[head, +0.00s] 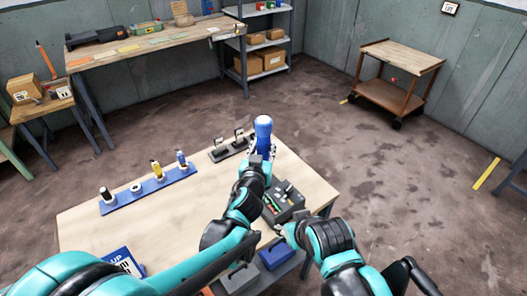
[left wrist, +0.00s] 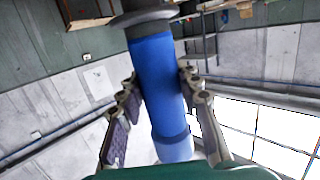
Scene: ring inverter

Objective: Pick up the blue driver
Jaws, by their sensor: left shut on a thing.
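The blue driver (head: 263,131) is held up above the far right part of the wooden worktable (head: 130,228). It stands about upright in the head view, with a lighter blue top end. My left gripper (head: 260,153) is shut around its body. In the left wrist view the driver (left wrist: 158,80) sits between the two fingers of the left gripper (left wrist: 160,92), and a dark grey collar shows at one end. My right gripper (head: 283,230) is low by the table's right front edge, partly hidden by its own arm, so its jaws are unclear.
A blue rack (head: 150,192) with several small upright items stands at the table's left. A dark stand (head: 229,150) with two upright pieces is behind my left gripper. A dark grey device (head: 282,207) lies at the right. A blue bin (head: 278,254) is at the near edge.

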